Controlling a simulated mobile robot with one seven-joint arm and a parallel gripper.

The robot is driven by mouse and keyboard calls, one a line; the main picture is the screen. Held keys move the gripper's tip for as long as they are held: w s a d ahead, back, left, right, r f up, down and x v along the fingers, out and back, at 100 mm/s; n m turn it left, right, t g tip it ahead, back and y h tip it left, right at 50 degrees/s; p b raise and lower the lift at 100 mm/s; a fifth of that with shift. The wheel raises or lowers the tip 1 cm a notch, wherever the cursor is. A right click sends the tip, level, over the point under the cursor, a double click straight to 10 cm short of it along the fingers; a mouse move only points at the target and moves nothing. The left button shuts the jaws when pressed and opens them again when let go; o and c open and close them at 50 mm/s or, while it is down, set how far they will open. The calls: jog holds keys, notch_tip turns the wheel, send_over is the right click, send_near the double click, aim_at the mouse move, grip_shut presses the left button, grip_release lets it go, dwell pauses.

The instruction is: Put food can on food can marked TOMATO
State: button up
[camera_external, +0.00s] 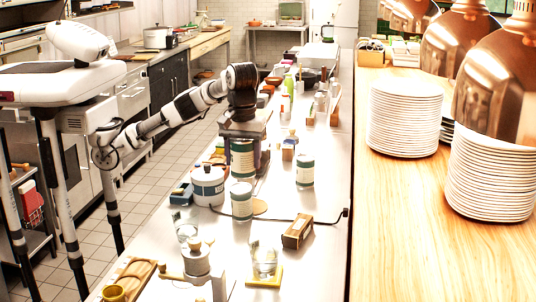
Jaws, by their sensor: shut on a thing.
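My gripper (243,135) points down over the steel counter and is shut on a food can (242,160) with a dark green and cream label. The held can is upright. Directly below it in the picture stands another food can (241,202) with a similar green and cream label. The held can's bottom meets the top of this can in the picture; I cannot tell whether they touch or one is behind the other. A third can (305,170) stands to the right. The label words are too small to read, so I cannot tell which is marked TOMATO. The fingertips are mostly hidden.
A white lidded pot (208,186) stands close on the left. A small brown box (297,232), a glass (264,260) and another glass (186,225) stand nearer. Plate stacks (404,117) stand on the wooden counter at right.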

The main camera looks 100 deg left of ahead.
jog(key=w+a+n+p, duration=0.45)
jog(key=w+a, duration=0.25)
jog(key=a, duration=0.4)
jog(key=n+p, duration=0.7)
jog(key=n, duration=0.5)
send_over(306, 157)
notch_tip(306, 157, down, 5)
jog(key=shift+f, duration=0.15)
jog(key=shift+f+p, duration=0.75)
jog(key=shift+f, duration=1.45)
jog(key=shift+f, duration=0.15)
jog(key=o, duration=1.3)
